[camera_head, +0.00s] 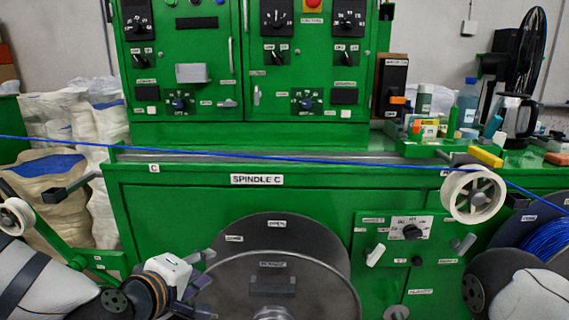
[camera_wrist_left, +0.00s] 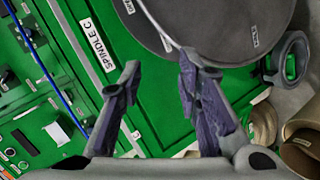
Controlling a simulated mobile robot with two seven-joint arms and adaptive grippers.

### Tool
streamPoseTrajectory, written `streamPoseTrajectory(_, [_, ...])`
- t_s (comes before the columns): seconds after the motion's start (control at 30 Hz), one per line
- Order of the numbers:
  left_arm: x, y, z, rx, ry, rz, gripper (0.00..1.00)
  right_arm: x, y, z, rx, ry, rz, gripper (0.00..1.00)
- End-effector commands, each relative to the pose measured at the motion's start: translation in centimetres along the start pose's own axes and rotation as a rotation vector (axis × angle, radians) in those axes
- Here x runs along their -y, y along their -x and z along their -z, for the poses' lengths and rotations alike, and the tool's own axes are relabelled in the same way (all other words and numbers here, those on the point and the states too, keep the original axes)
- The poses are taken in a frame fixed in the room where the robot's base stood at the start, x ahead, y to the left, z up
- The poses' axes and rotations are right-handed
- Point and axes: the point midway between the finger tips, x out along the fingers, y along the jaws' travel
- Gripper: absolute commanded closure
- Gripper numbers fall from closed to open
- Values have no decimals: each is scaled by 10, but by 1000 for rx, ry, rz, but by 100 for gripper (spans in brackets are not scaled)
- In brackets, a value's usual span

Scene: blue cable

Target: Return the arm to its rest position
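My left gripper (camera_head: 206,268) is low in the head view, in front of the green machine and left of the large grey disc. In the left wrist view my left gripper (camera_wrist_left: 160,64) has its two purple-grey fingers spread apart, with nothing between them. My left forearm comes in from the lower left. Part of my right arm (camera_head: 535,298) shows at the lower right corner of the head view; its gripper is not in the picture. The blue cable (camera_head: 250,155) runs across the machine front, above my left gripper and apart from it.
The green machine (camera_head: 200,195), labelled SPINDLE C, fills the middle. A large grey disc (camera_head: 325,290) is close beside my left gripper. White pulleys (camera_head: 473,194) stand at both sides. A control panel with levers (camera_head: 375,255) juts at the right. Bags (camera_head: 55,110) stand at the left.

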Motion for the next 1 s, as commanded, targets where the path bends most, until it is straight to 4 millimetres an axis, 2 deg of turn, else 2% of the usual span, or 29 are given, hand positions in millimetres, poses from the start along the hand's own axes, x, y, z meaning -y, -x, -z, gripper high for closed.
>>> streamPoseTrajectory(0.03, [38,1,-25,60,-63,79,69,0,0,-1,2,0,0,51])
streamPoseTrajectory(0.13, [122,18,-72,201,-208,251,69,0,1,-2,3,0,0,51])
streamPoseTrajectory(0.23, [206,55,-113,366,-357,423,69,0,1,-2,3,0,0,51])
streamPoseTrajectory(0.3, [261,92,-135,492,-459,539,69,0,1,-1,2,0,0,51])
streamPoseTrajectory(0.37, [303,130,-149,605,-545,634,69,0,1,-1,1,0,0,51])
streamPoseTrajectory(0.4, [327,156,-155,681,-599,692,69,0,1,-1,1,0,0,51])
streamPoseTrajectory(0.5, [371,216,-161,847,-712,808,69,0,1,-1,1,0,0,51])
streamPoseTrajectory(0.6, [394,257,-160,962,-785,879,69,0,1,-1,1,0,0,51])
streamPoseTrajectory(0.7, [403,276,-158,1014,-817,911,69,0,1,-1,1,0,0,51])
streamPoseTrajectory(1.0, [404,278,-158,1019,-819,914,69,0,1,-1,1,0,0,51])
